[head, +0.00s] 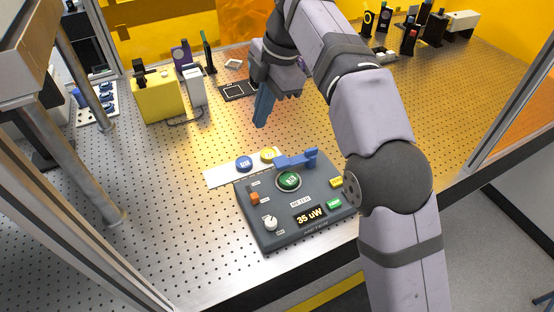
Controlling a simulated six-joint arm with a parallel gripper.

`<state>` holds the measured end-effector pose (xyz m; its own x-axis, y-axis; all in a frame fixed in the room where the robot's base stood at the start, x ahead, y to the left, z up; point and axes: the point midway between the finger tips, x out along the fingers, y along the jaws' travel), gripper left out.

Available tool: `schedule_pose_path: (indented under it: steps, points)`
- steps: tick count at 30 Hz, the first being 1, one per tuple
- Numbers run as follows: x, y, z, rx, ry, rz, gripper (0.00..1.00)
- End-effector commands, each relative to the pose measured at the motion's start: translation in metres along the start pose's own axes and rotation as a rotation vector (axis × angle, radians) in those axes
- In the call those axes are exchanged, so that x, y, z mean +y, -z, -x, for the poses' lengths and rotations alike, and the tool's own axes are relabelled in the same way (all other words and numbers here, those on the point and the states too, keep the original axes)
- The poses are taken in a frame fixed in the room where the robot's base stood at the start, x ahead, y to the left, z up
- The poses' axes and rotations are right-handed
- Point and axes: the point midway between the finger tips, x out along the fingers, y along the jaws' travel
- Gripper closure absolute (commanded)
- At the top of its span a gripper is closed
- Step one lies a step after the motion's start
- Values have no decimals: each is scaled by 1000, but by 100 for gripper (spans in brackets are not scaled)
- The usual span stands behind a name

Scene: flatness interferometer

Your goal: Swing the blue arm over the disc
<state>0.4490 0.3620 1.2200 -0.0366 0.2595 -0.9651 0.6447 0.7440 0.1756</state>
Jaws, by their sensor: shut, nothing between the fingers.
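The blue arm (297,160) sits at the back of a dark grey meter box (268,236). It lies roughly level, with a raised block at its right end. A green disc (289,181) with a pale mark rests in a round seat on the box, just in front of the blue arm. The disc's face shows and the arm appears beside it, toward the back. My gripper (261,122) points down with its blue fingers together and empty. It is above the perforated table, behind and left of the blue arm, and apart from it.
A white strip (221,177) holds a blue disc (244,163) and a yellow disc (268,155) behind the box. The box has a white knob (270,223), an orange switch (254,198) and a display reading 35 uW (310,217). A yellow block (158,101) stands back left. My arm crosses the right side.

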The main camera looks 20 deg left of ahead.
Motion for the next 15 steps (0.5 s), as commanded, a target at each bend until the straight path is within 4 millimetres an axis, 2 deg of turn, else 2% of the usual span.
schedule_pose_path:
  steps: [4,8,12,15]
  points:
    - [-8,-15,-14,-74,-28,-323,100]
    - [-10,-35,-39,-124,-53,-626,100]
    - [-6,-52,-56,-153,-120,-943,100]
    - [3,-61,-59,-145,-191,-1151,100]
